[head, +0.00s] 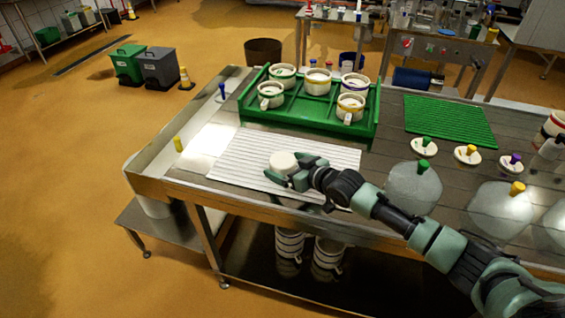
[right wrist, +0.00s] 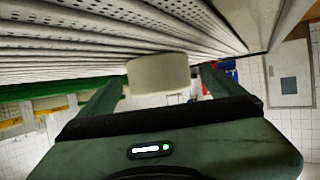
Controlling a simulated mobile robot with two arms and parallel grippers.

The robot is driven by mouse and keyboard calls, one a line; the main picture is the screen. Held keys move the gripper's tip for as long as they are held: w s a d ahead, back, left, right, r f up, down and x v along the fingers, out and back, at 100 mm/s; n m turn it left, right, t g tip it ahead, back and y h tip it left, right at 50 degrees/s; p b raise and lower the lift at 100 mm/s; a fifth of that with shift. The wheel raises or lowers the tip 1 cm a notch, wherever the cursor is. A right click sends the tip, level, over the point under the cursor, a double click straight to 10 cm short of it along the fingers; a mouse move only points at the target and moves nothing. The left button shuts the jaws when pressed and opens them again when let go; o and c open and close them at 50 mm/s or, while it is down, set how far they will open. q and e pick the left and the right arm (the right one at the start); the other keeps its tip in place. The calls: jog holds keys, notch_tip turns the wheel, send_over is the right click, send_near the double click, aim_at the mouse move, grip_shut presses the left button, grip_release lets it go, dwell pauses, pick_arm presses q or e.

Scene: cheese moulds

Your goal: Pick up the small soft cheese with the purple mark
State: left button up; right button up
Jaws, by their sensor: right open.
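A small, round, pale cheese (head: 283,162) lies on the white ribbed mat (head: 235,158) near the table's front edge. I see no purple mark on the side or top that shows. My right gripper (head: 291,172) is open at the cheese, with one finger to its front and the other to its right in the head view. In the right wrist view the cheese (right wrist: 158,73) shows between the two spread fingers (right wrist: 160,85), with gaps beside it. I cannot tell how far the fingers reach around it. My left gripper is not in view.
A green tray (head: 248,112) with several white moulds with coloured bands stands behind the mat. A green ribbed mat (head: 450,120) lies at the right. White discs with green (head: 423,148), yellow (head: 467,153) and purple (head: 510,160) knobs lie nearer.

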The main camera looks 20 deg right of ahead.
aim_at(282, 159)
jog(key=shift+w+a+f, duration=0.2)
jog(key=shift+w+f, duration=0.1)
jog(key=shift+w, duration=0.35)
jog(key=shift+w+a+f, duration=0.1)
jog(key=shift+w+a, duration=0.05)
jog(key=shift+w, duration=0.15)
jog(key=c, duration=1.1)
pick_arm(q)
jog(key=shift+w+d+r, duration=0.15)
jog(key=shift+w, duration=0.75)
pick_arm(e)
jog(key=shift+r, duration=0.2)
pick_arm(q)
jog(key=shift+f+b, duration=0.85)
jog(key=shift+b, duration=0.1)
pick_arm(e)
notch_tip(282, 159, up, 20)
jog(key=shift+f, duration=0.15)
